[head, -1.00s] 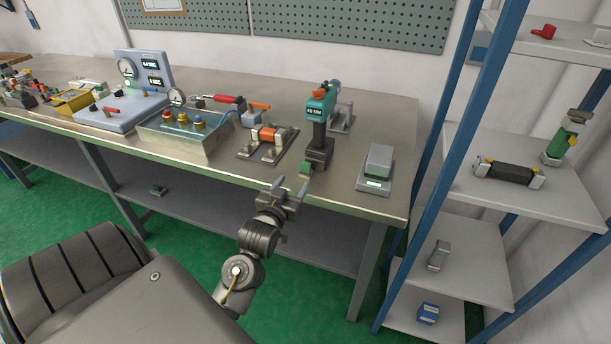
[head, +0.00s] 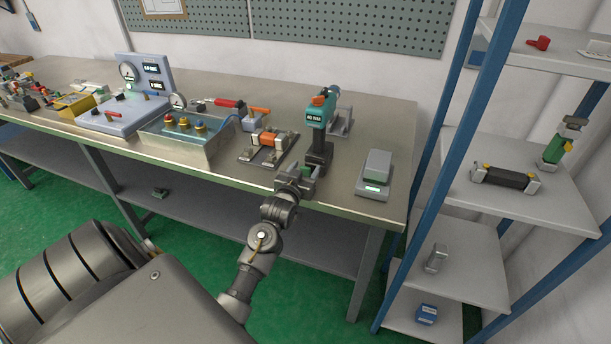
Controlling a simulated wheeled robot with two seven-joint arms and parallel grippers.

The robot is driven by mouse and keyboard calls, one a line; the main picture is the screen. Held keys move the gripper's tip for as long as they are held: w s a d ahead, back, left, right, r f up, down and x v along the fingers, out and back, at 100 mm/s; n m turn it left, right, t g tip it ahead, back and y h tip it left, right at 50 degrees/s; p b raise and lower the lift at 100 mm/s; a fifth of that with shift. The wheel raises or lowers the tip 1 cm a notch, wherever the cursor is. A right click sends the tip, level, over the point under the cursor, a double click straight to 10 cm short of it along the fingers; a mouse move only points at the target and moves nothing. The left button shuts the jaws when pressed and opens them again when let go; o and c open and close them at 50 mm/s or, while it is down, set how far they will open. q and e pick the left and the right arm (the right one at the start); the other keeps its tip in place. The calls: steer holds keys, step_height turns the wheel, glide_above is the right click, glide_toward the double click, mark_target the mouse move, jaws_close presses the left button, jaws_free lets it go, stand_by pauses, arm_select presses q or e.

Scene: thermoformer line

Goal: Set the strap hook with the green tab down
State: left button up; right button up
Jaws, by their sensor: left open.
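A small green piece (head: 306,169), which looks like the green tab of the strap hook, shows at the front edge of the workbench, just in front of the black base of the teal tool. The rest of the hook is hidden or too small to make out. My left gripper (head: 299,180) is open at the bench's front edge, with its fingers right by the green piece. I cannot tell whether they touch it. My right gripper is not in view.
The teal power tool (head: 319,130) stands upright just beyond my left gripper. A grey scale-like box (head: 374,174) is to its right, and a clamp fixture (head: 266,149) to its left. The bench (head: 338,193) has bare metal between tool and box. A blue-post shelf (head: 525,206) stands at right.

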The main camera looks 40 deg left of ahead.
arm_select(q)
steer(key=shift+w+a, duration=0.15)
steer(key=shift+w, duration=0.2)
steer(key=shift+c, duration=0.2)
steer(key=c, duration=1.1)
steer(key=shift+c, duration=0.2)
steer(key=shift+r, duration=0.1)
